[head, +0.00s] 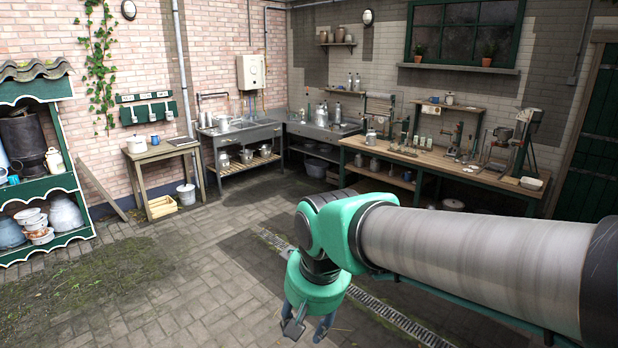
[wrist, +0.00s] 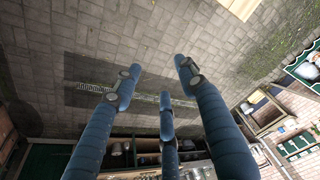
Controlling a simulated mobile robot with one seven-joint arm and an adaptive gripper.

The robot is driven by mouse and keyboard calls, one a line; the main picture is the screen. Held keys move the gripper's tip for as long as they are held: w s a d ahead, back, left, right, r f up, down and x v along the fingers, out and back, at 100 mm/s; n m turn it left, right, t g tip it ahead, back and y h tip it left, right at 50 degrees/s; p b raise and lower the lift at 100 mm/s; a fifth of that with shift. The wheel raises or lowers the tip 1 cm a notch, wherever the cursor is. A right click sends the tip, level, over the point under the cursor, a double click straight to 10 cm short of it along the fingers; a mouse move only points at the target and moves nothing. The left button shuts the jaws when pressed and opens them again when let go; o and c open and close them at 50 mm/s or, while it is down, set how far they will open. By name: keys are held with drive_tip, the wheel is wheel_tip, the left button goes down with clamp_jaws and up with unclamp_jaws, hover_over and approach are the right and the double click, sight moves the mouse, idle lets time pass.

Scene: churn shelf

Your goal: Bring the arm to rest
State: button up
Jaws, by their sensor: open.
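My arm reaches in from the right of the head view. Its grey link runs to a green elbow and a green wrist. My gripper (head: 308,328) hangs below the wrist, pointing down over the paved floor (head: 190,270), and its lower end is close to the bottom edge of the picture. In the wrist view my gripper (wrist: 158,88) shows several blue fingers spread well apart, with nothing between them. Only paving and a drain strip (wrist: 150,97) lie beyond the fingertips. The gripper touches nothing that I can see.
A green shelf (head: 45,188) with churns and pots stands at the left. A small wooden table (head: 155,152), metal sinks (head: 235,130) and a long workbench (head: 440,160) line the walls. A drain grate (head: 400,318) crosses the floor. The paving between is clear.

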drive_tip(key=s+d+m+t, duration=0.1)
drive_tip(key=s+d+m, duration=0.1)
drive_tip(key=s+d, duration=0.5)
drive_tip(key=s+d+r+m+t+h, duration=0.1)
drive_tip(key=s+d, duration=0.5)
drive_tip(key=d, duration=0.9)
drive_tip(key=shift+s+r+m+t+h, duration=0.15)
drive_tip(key=shift+s+m+t+h, duration=0.2)
drive_tip(key=shift+m, duration=0.45)
idle(0.6)
